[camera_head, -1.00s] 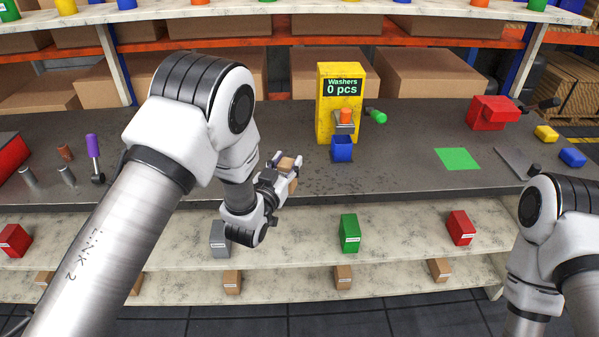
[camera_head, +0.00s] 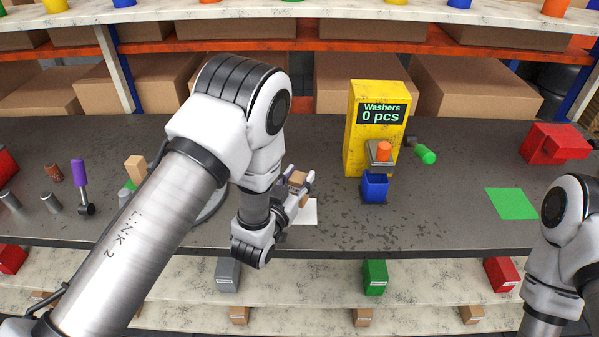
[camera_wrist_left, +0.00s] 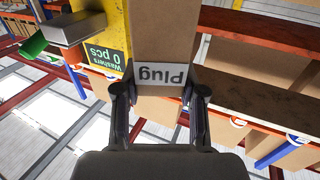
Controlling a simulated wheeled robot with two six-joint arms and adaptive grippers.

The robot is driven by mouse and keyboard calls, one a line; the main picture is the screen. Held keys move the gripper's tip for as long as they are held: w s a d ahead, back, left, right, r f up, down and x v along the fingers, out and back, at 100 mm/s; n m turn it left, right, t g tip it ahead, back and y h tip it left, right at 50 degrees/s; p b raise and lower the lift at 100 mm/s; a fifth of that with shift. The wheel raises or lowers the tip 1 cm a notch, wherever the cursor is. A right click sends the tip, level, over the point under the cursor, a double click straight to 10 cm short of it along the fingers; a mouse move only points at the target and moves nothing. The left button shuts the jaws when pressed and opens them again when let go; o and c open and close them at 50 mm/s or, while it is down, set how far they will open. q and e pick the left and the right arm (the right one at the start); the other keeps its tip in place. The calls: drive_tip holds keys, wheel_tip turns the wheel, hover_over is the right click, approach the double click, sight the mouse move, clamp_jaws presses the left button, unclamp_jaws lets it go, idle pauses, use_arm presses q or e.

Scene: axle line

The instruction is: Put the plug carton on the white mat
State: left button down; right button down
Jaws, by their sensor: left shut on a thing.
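The plug carton (camera_head: 297,179) is a small brown box. In the left wrist view it fills the top middle, with its white "Plug" label (camera_wrist_left: 160,75) upside down. My left gripper (camera_head: 299,187) is shut on the carton and holds it near the front of the dark bench. The white mat (camera_head: 308,213) shows partly, just below and right of the gripper; my arm and gripper hide the rest. The carton appears to be above the mat's area, but the height cannot be told. My right gripper is out of frame; only part of my right arm shows.
A yellow washer dispenser (camera_head: 364,137) stands behind and right, with a blue bin (camera_head: 375,188) before it. A green mat (camera_head: 511,204) and a red machine (camera_head: 553,143) are farther right. A purple-handled tool (camera_head: 79,174) and metal cylinders are at the left.

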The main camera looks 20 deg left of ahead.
use_arm(q)
drive_tip(key=shift+w+d+f, duration=0.1)
drive_tip(key=shift+f, duration=0.4)
drive_tip(key=shift+w+f, duration=0.2)
drive_tip(key=shift+w, duration=0.2)
drive_tip(key=shift+s, duration=0.4)
drive_tip(key=shift+s+f+b, duration=0.1)
drive_tip(key=shift+f+b, duration=0.1)
drive_tip(key=shift+b, duration=0.2)
drive_tip(key=shift+s+f, duration=0.1)
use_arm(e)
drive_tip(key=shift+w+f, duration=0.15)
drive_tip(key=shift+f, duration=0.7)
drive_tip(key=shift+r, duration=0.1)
